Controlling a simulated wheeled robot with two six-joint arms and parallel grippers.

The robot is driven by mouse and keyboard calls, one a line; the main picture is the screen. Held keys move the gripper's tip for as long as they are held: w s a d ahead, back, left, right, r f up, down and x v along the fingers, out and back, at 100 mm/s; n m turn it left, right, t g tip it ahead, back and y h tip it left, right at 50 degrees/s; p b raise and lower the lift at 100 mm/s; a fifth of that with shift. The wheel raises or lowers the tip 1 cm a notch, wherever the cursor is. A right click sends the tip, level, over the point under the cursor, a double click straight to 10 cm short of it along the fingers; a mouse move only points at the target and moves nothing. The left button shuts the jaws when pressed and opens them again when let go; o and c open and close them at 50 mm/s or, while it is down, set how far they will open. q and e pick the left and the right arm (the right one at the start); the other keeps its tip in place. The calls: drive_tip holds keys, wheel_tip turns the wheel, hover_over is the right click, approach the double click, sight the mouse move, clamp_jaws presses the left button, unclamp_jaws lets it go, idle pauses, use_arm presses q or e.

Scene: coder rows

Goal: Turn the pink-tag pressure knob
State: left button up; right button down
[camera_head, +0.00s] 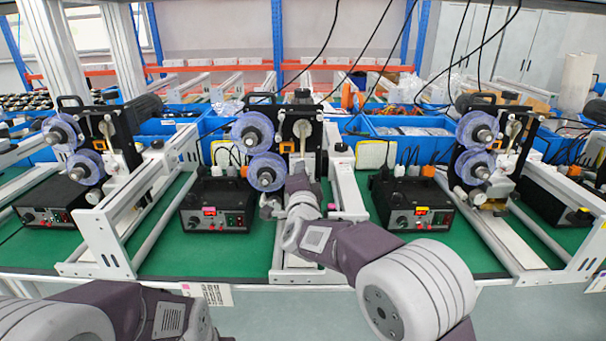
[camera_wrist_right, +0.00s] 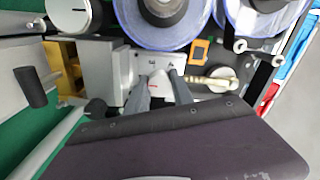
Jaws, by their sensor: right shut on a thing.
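The middle coder machine (camera_head: 285,133) stands behind a black control box (camera_head: 218,212) that carries a pink tag (camera_head: 209,209). My right gripper (camera_head: 298,172) reaches up to the lower front of this machine. In the right wrist view, my right gripper (camera_wrist_right: 162,90) is shut on a pale knob (camera_wrist_right: 160,86) with a small red mark, on a light metal plate. The fingers hide the sides of the knob. In the head view the arm and gripper hide the knob. My left forearm shows at the bottom left, with its gripper out of view.
Similar machines stand at the left (camera_head: 100,140) and right (camera_head: 492,140), each with a control box. Blue film reels (camera_wrist_right: 165,20) and a brass-coloured rod (camera_wrist_right: 207,81) are close to my right gripper. White frame rails flank the machine.

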drive_tip(key=c, duration=1.1)
unclamp_jaws()
drive_tip(key=s, duration=0.9)
